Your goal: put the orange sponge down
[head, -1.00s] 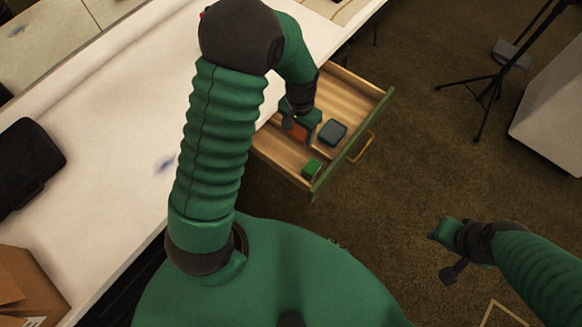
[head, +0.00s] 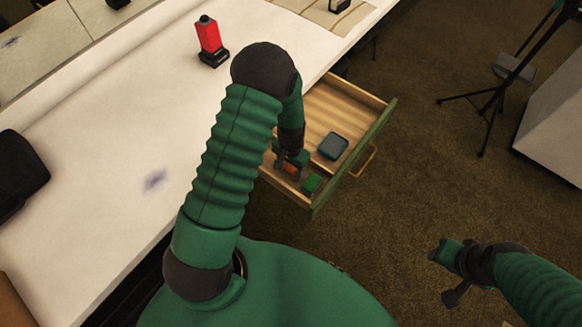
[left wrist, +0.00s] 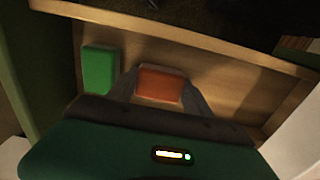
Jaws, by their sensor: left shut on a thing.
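The orange sponge (head: 291,169) is held between the fingers of my left gripper (head: 284,163), at the near-left end of the open drawer (head: 357,157). In the left wrist view the sponge (left wrist: 160,86) sits between the two grey fingers of my left gripper (left wrist: 160,92). Whether it touches the drawer floor I cannot tell. The arm hides part of it in the head view. My right gripper (head: 447,271) hangs over the floor at the lower right; its jaw opening is unclear.
A green block (head: 312,183) lies in the drawer just right of the sponge; it also shows in the left wrist view (left wrist: 100,70). A blue-grey box (head: 333,146) lies farther back. The drawer's far part is bare. A red object (head: 209,40) stands on the white table (head: 110,130).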

